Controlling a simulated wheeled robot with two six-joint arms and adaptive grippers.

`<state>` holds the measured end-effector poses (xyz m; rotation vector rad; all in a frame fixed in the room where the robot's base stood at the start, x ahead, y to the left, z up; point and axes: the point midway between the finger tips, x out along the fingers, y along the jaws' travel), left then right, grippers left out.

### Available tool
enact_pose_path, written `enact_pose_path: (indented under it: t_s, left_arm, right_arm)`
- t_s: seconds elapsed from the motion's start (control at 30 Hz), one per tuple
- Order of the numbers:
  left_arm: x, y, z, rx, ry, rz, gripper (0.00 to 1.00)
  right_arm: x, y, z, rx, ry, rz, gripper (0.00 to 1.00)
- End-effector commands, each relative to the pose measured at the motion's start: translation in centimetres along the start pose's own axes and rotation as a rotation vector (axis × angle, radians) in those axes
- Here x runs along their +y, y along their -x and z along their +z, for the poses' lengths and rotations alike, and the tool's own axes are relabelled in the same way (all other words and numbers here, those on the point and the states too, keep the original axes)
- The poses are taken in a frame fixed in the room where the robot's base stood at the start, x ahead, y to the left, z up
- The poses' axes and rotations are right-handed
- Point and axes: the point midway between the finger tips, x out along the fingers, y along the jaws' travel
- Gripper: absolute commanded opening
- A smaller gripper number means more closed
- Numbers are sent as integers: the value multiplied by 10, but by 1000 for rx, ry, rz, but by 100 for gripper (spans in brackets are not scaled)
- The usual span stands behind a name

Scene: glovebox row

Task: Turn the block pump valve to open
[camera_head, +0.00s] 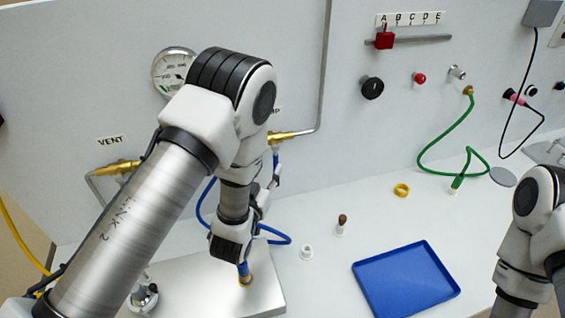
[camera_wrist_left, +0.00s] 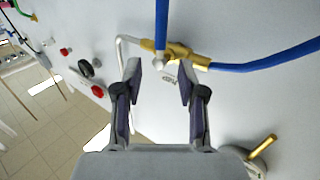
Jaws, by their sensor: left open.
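The pump valve is a brass body on the panel, seen in the head view (camera_head: 290,135) and in the wrist view (camera_wrist_left: 187,55). Its blue handle (camera_wrist_left: 161,25) points down the panel, crosswise to the brass body; part of it shows in the head view (camera_head: 276,158). My left gripper (camera_wrist_left: 160,75) is open and empty, its fingertips pointing at the valve, with the pale hub between them in the picture. I cannot tell the remaining gap. In the head view my left arm partly covers the gripper (camera_head: 270,182) and the PUMP label. My right gripper is out of view.
A brass vent valve (camera_head: 118,167) and a gauge (camera_head: 172,72) are on the panel at left. A blue hose (camera_head: 270,236) loops below the pump valve. A blue tray (camera_head: 405,281), a small vial (camera_head: 341,224) and a yellow ring (camera_head: 402,190) are on the bench.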

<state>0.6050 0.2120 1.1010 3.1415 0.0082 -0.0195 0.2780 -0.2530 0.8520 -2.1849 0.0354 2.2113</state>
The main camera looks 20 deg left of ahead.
Motion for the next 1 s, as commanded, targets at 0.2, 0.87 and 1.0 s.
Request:
enact_pose_path:
  t_s: [0.2,0.87,1.0]
  left_arm:
    - [0,0,43,0,0,0,40]
    - [0,-77,45,0,0,0,40]
    - [0,-78,46,0,0,0,40]
  right_arm:
    - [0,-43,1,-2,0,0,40]
    - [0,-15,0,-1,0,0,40]
    - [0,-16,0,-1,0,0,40]
